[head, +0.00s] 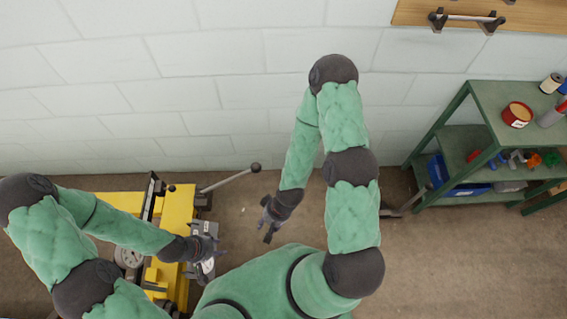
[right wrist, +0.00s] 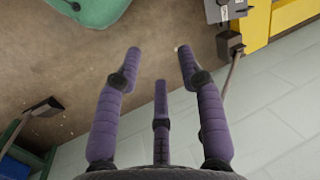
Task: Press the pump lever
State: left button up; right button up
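The pump lever (head: 228,181) is a thin grey rod with a dark ball knob, angled up and right from the yellow machine (head: 179,212). In the right wrist view the lever (right wrist: 232,75) runs to the right of my fingers, with its dark base beside the machine (right wrist: 296,14). My right gripper (head: 268,226) is open and empty, below the knob in the head view and apart from the lever. Its spread fingers show in the right wrist view (right wrist: 160,62). My left gripper (head: 213,248) is at a grey metal part on the machine; its finger opening is unclear.
A green shelf (head: 495,118) with a red tin (head: 517,114) and a blue bin (head: 466,190) stands at the right. A grey bar with a dark end (head: 388,212) juts out low beside it. A white block wall (head: 230,75) is behind. Floor between machine and shelf is mostly clear.

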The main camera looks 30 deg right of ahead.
aim_at(256, 168)
jog(key=j+z, duration=0.15)
jog(key=z, duration=0.2)
jog(key=j+z, duration=0.15)
jog(key=z, duration=0.25)
jog(key=k+l+u, duration=0.2)
jog(key=u, duration=0.3)
jog(key=k+l+u, duration=0.1)
jog(key=k+u, duration=0.2)
jog(key=u, duration=0.15)
jog(key=k+u, duration=0.3)
jog(key=u, duration=0.2)
jog(key=l+z, duration=0.1)
jog(key=z, duration=0.6)
jog(key=l+z, duration=0.15)
jog(key=z, duration=0.15)
jog(key=j+z, duration=0.35)
jog(key=j, duration=0.2)
